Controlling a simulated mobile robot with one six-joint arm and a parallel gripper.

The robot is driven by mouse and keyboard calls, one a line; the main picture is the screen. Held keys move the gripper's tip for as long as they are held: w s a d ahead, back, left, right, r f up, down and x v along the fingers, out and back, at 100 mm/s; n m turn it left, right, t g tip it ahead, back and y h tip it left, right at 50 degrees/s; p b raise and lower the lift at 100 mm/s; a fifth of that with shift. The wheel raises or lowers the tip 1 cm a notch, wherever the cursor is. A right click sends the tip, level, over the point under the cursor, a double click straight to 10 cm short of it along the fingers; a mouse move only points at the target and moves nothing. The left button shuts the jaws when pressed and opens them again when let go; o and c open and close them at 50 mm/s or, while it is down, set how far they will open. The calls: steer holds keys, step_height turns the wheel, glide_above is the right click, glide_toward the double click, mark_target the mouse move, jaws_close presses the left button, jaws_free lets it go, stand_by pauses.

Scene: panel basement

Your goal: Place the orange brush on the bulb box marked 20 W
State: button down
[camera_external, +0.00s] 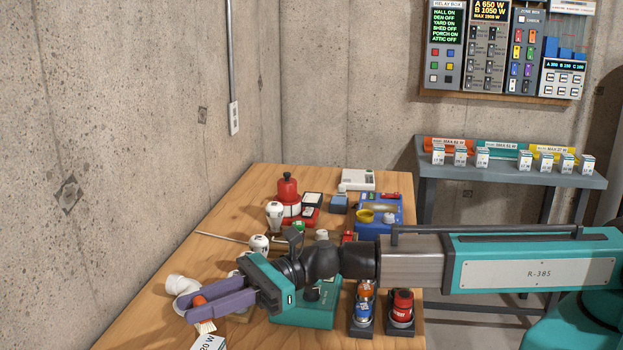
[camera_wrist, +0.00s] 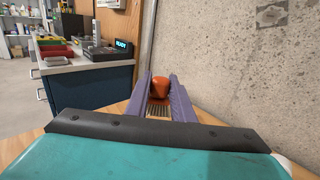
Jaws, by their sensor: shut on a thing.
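My gripper (camera_external: 190,306) has purple fingers and is at the near left of the wooden table. It is shut on the orange brush (camera_external: 200,300), and the brush's pale bristles show below the fingers. In the wrist view the orange brush (camera_wrist: 159,88) sits between the two fingers (camera_wrist: 159,92), bristles down. The white bulb box marked 20 W (camera_external: 209,343) is at the bottom edge of the external view, just below the brush and partly cut off. I cannot tell whether the bristles touch it.
A white pipe elbow (camera_external: 180,285) lies close to my gripper's left. White bulbs (camera_external: 259,244), a red bottle (camera_external: 287,195) and a blue box (camera_external: 379,212) stand farther back. The concrete wall (camera_external: 100,180) runs along the left.

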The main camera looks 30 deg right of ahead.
mark_target(204, 324)
steer(key=shift+f, duration=2)
steer(key=shift+f, duration=0.15)
steer(key=c, duration=1.5)
jaws_free()
steer(key=shift+c, duration=0.2)
